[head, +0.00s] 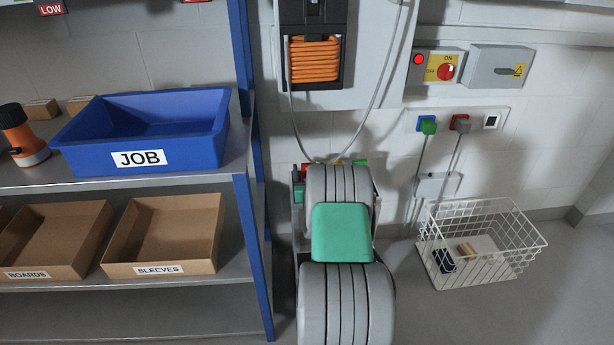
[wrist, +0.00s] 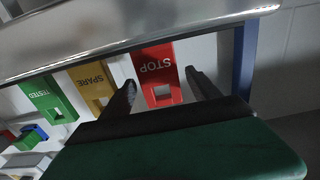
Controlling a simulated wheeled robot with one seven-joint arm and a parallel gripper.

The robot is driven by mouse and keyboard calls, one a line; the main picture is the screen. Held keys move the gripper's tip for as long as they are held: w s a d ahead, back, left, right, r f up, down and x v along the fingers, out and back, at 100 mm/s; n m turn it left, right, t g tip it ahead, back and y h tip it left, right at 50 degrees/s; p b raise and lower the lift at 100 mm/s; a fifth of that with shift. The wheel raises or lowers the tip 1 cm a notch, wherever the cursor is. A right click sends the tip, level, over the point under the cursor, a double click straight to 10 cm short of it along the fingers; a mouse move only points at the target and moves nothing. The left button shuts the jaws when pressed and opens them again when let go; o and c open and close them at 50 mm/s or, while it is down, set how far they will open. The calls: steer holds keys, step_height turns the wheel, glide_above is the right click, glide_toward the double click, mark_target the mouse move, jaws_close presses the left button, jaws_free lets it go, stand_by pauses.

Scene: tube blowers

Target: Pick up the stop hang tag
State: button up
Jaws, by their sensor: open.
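The red STOP hang tag (wrist: 158,72) hangs in the middle of the wrist view, its lettering upside down there, with a square opening at one end. My gripper (wrist: 160,78) is open, with one dark finger on each side of the tag in the picture. I cannot tell whether the fingers are level with the tag in depth, and no contact shows. In the head view a small red patch, likely the tag (head: 306,168), shows beside my arm, which hides most of that area and the gripper.
A yellow SPARE tag (wrist: 92,83) and a green TESTED tag (wrist: 48,98) hang beside the STOP tag. A shiny metal bar (wrist: 130,30) crosses close to the wrist camera. A shelf with a blue JOB bin (head: 195,130) stands left; a white wire basket (head: 480,250) is right.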

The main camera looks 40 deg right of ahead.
steer(key=x, duration=0.3)
steer(key=shift+w+f+b, duration=0.15)
steer(key=shift+b, duration=0.2)
steer(key=c, duration=1.4)
